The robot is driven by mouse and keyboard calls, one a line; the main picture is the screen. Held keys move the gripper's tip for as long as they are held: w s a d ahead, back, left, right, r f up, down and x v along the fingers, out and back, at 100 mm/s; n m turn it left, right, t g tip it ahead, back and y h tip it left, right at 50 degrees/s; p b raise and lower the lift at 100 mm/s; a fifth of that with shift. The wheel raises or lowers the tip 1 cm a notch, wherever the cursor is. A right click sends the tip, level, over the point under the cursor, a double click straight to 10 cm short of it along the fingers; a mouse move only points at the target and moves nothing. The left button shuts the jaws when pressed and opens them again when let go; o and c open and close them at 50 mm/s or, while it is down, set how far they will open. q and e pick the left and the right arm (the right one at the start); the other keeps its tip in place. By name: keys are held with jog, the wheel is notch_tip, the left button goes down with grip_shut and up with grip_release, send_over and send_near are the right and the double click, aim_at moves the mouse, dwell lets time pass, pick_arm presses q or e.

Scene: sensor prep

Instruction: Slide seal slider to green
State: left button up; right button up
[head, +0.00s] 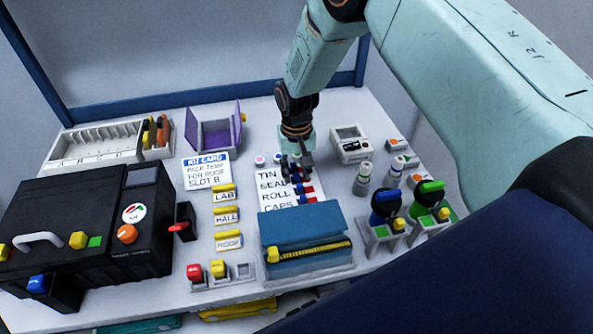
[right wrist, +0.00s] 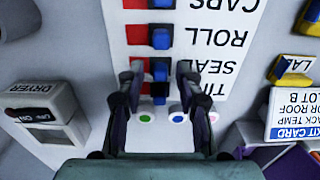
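The white checklist board (head: 288,208) lies on the table with rows TIN, SEAL, ROLL and CAPS; it shows upside down in the right wrist view (right wrist: 205,22). The seal slider (right wrist: 160,71) is a blue knob beside the SEAL label, with some red showing next to it. My right gripper (right wrist: 158,80) is open over the board, its fingertips on either side of the seal slider with a gap to each. In the head view, my right gripper (head: 296,165) hides the seal slider. No green is visible on that row. My left gripper is out of view.
The roll slider (right wrist: 160,38) sits close to the fingertips, with red beside it. Colored dots (right wrist: 178,117) lie at the board's edge. The dryer (head: 350,144) stands right of the board, and a blue box with a yellow strip (head: 300,228) stands in front.

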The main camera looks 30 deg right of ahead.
jog(key=shift+s+r, duration=0.1)
jog(key=shift+r, duration=0.05)
jog(key=c, duration=0.3)
grip_shut()
jog(key=shift+s+d+p, duration=0.15)
jog(key=shift+d+p, duration=0.3)
jog(key=shift+d, duration=0.3)
jog(key=shift+s+d+p, duration=0.15)
jog(key=shift+d+p, duration=0.3)
jog(key=shift+d, duration=0.25)
jog(key=shift+a, duration=0.1)
jog(key=shift+o, duration=1.4)
grip_release()
jog(key=shift+d, duration=0.2)
jog(key=shift+o, duration=0.8)
jog(key=shift+a, duration=0.15)
